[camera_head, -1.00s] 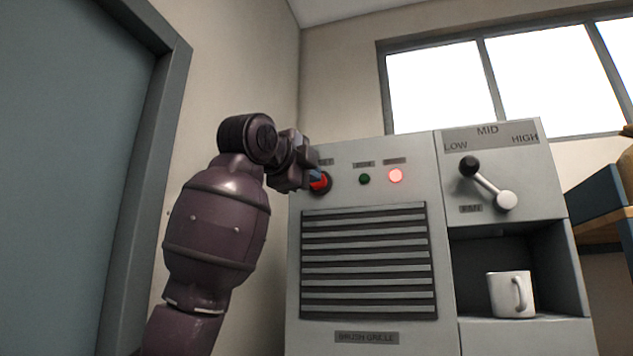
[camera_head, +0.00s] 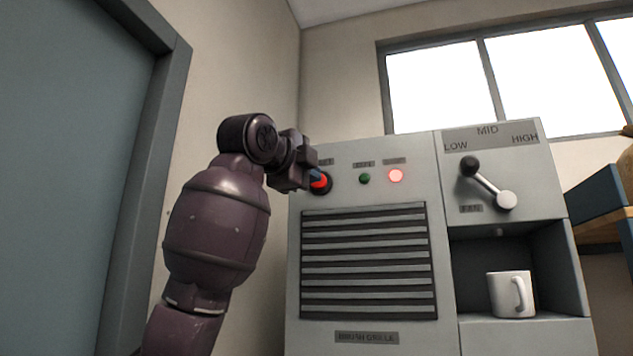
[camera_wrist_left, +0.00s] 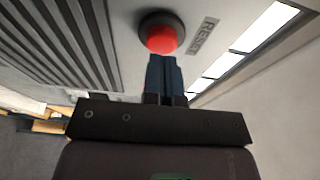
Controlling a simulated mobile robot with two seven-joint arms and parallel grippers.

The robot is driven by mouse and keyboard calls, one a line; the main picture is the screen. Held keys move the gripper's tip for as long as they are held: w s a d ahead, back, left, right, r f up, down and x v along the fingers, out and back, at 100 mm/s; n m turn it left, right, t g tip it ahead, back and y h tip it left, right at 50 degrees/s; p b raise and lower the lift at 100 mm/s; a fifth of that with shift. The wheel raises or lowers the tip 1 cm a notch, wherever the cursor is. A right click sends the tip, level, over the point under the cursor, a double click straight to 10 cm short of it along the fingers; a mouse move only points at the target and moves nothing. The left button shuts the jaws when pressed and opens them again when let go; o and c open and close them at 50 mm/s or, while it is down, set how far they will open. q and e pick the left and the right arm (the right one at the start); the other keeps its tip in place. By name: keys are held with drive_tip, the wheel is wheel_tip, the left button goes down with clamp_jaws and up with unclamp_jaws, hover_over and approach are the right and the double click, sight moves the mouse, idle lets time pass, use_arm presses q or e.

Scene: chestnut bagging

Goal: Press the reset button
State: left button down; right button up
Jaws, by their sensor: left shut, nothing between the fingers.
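The red reset button (camera_head: 319,182) sits in a dark round collar at the upper left of the grey machine's front panel. In the left wrist view the button (camera_wrist_left: 161,38) is above my fingertips, with a RESET label beside it. My left gripper (camera_head: 314,176) is shut and empty, its blue fingers right at the button and partly covering it in the head view. In the left wrist view the closed fingers (camera_wrist_left: 164,62) point at the button's lower edge; whether they touch it I cannot tell. My right gripper is not in view.
Below is a slatted grille (camera_head: 368,262). A fan lever (camera_head: 487,184) points toward LOW, above a niche with a white mug (camera_head: 511,294). A door (camera_head: 70,180) is at left.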

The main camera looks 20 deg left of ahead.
use_arm(q)
drive_tip(key=shift+w, duration=0.95)
idle(1.1)
drive_tip(key=s+b, duration=0.4)
drive_tip(key=s, duration=0.6)
drive_tip(key=shift+a+b, duration=0.15)
drive_tip(key=shift+b, duration=0.15)
idle(0.8)
idle(0.5)
